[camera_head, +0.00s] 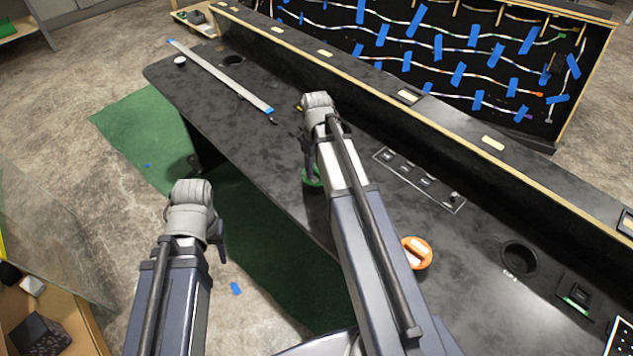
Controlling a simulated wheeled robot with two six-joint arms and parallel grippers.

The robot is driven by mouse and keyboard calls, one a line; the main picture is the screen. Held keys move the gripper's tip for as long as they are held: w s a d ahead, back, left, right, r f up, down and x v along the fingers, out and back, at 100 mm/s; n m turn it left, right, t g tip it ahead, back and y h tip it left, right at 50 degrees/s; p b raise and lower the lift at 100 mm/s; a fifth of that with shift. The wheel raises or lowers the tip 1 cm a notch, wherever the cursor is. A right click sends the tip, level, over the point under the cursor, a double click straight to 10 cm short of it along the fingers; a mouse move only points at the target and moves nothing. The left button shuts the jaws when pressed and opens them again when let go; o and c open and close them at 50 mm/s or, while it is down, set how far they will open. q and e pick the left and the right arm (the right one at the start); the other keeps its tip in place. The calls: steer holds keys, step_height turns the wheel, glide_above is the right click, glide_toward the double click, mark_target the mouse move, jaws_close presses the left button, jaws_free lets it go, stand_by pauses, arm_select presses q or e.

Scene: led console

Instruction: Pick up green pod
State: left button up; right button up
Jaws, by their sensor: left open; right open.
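The green pod (314,183) lies on the black console table (250,125), partly hidden behind my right arm and gripper. My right gripper (309,170) points down at the green pod, with its fingers at or just above it. Its fingers are mostly hidden by the wrist, and I cannot tell whether they touch the pod. My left gripper (219,245) hangs open and empty off the table's near edge, over the floor and green mat, well away from the pod.
An orange pod (416,252) lies on the table right of my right arm. A switch panel (418,178) and a round hole (519,258) are further right. A raised ledge (370,85) runs along the back. A long grey strip (222,77) lies far left.

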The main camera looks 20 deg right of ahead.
steer(key=shift+c, duration=0.4)
jaws_close()
steer(key=shift+r, duration=0.1)
step_height(320, 180, up, 10)
steer(key=p, duration=1)
